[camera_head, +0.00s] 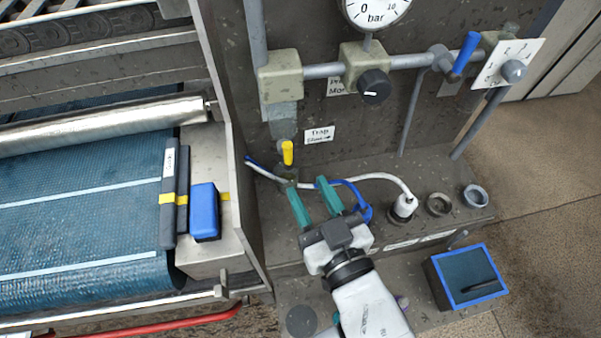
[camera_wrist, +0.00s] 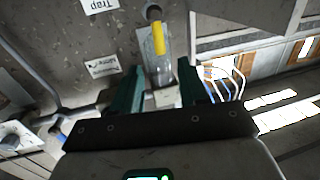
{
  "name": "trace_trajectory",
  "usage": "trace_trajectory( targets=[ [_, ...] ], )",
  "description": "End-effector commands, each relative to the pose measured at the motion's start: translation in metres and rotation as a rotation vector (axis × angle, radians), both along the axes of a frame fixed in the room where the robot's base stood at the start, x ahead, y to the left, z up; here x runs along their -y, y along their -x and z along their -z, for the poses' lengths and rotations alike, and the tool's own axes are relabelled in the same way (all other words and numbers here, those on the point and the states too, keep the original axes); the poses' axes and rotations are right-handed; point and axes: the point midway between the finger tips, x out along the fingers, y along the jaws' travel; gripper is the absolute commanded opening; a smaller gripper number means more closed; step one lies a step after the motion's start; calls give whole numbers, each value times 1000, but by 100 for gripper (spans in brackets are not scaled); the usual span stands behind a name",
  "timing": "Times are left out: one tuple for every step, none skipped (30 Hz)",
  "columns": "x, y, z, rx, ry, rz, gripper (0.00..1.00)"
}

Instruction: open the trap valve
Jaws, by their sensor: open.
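The trap valve has a yellow lever (camera_head: 287,153) and sits low on the back panel, below a grey pipe and left of a "Trap" label (camera_head: 319,135). The lever stands roughly upright in the head view. My gripper (camera_head: 307,188), with teal fingers, is open just below and right of the valve, pointing toward it. In the wrist view the yellow lever (camera_wrist: 159,40) shows ahead, between the lines of my fingers (camera_wrist: 157,70). A clear or pale valve body shows just below it. Nothing is held, and I see no contact with the lever.
A blue-handled valve (camera_head: 465,53), a black knob (camera_head: 374,86) and a gauge (camera_head: 376,10) are above. The frame with the blue box (camera_head: 204,212) is left; a blue-rimmed tray (camera_head: 466,278) is right.

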Motion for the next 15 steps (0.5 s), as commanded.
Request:
trace_trajectory(
  targets=[
    [3,7,2,-1,0,-1,43],
    [5,10,1,-1,0,-1,43],
    [7,13,1,-1,0,-1,43],
    [8,16,1,0,-1,-1,43],
    [9,17,0,0,-1,-1,43],
    [10,19,0,0,-1,-1,43],
    [10,21,0,0,-1,-1,43],
    [11,22,0,0,-1,-1,43],
    [11,22,-1,0,-1,-1,43],
    [11,23,-1,0,-1,-1,43],
    [11,23,-1,0,-1,-1,43],
    [11,23,-1,1,0,-1,43],
    [11,23,-1,1,0,-1,43],
    [11,23,-1,1,0,-1,43],
    [11,23,-1,1,0,-1,43]
  ],
)
